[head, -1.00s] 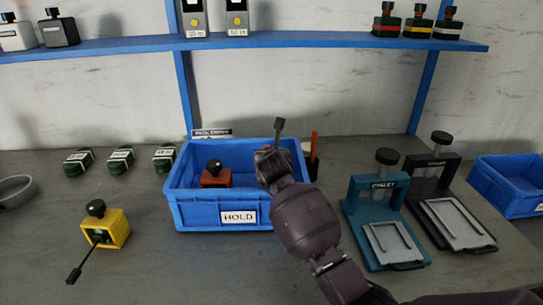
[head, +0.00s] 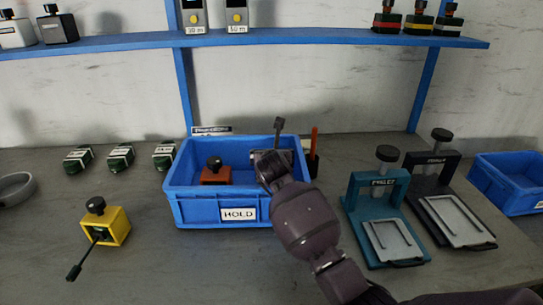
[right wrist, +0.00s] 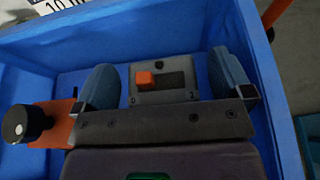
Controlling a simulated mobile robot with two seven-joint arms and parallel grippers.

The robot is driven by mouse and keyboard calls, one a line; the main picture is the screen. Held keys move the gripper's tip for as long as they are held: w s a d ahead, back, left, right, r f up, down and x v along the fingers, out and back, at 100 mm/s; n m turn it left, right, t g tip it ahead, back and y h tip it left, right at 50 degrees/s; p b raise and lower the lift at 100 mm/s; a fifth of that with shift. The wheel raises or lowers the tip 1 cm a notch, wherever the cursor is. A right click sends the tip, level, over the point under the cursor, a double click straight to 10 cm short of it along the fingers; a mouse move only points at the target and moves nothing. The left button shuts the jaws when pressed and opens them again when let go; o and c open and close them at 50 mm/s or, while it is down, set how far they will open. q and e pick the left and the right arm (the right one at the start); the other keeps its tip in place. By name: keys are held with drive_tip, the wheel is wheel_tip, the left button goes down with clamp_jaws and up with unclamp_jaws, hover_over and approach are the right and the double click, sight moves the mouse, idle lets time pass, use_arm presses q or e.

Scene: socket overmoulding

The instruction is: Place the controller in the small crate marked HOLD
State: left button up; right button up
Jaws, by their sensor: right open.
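The small blue crate (head: 195,214) with the HOLD label stands mid-bench in the head view. My right gripper (head: 272,160) reaches into its right half. In the right wrist view, my right gripper (right wrist: 166,80) is open, with one finger on each side of a grey controller (right wrist: 180,78) that has an orange switch. The controller is inside the crate walls, and a gap shows beside at least its right side. Its lower part is hidden by my gripper. In the head view my gripper largely hides it. My left gripper is not in view.
An orange block with a black knob (head: 215,173) sits in the crate's left half. A yellow unit with a lever (head: 118,226) stands left. Teal (head: 365,190) and dark (head: 427,175) presses stand right. Several dark green pieces (head: 120,157) lie behind left. The front bench is clear.

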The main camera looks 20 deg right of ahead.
drive_tip(key=s+r, duration=0.1)
drive_tip(key=s+a+r+p, duration=0.1)
drive_tip(key=shift+s+r, duration=0.4)
drive_tip(key=p+v, duration=0.2)
drive_tip(key=v, duration=0.6)
drive_tip(key=shift+s+f, duration=0.2)
drive_tip(key=shift+s, duration=0.2)
